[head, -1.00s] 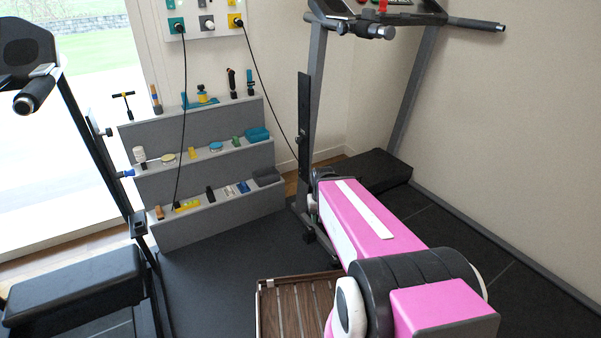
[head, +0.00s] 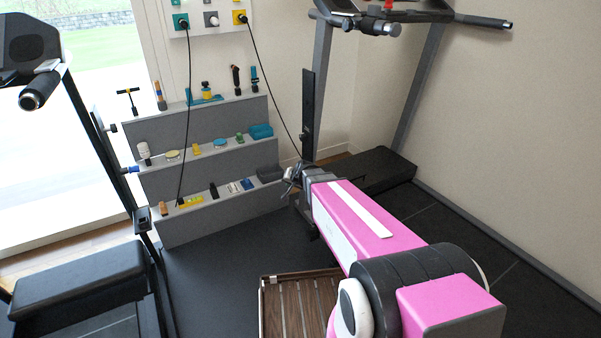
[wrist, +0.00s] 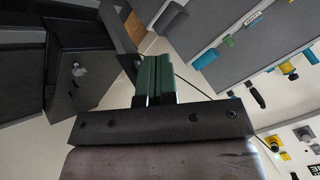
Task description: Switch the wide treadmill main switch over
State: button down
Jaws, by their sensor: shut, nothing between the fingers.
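The right treadmill (head: 374,170) stands against the wall, with its dark front hood low behind my arm. In the wrist view a dark box (wrist: 62,95), apparently this hood, carries a small grey knob or lever (wrist: 79,70) on its face. It looks like the main switch, but its position is too small to read. My gripper (head: 290,180) is low beside the treadmill's left upright, partly hidden by my arm. In the wrist view my gripper (wrist: 153,68) has its green fingers shut together, empty. The grey knob lies left of the fingertips, apart from them.
A stepped grey shelf (head: 220,170) with several small items stands left of my gripper. A socket panel (head: 210,18) with hanging cables is above it. Another treadmill (head: 75,285) is at the left. A slatted wooden crate (head: 262,310) lies in front. Dark floor between is clear.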

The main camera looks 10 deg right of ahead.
jog(key=w+a+m+t+h, duration=0.3)
jog(key=w+m+t+h, duration=0.5)
jog(key=w+m, duration=1)
jog(key=w+a+f+m+g+h, duration=0.1)
jog(key=w+f+m+g+h, duration=0.3)
jog(key=f+m+g+h, duration=0.5)
jog(key=shift+w+a+f+m+g+h, duration=0.35)
jog(key=shift+f+m+g, duration=0.2)
jog(key=shift+f, duration=0.2)
jog(key=x, duration=1.4)
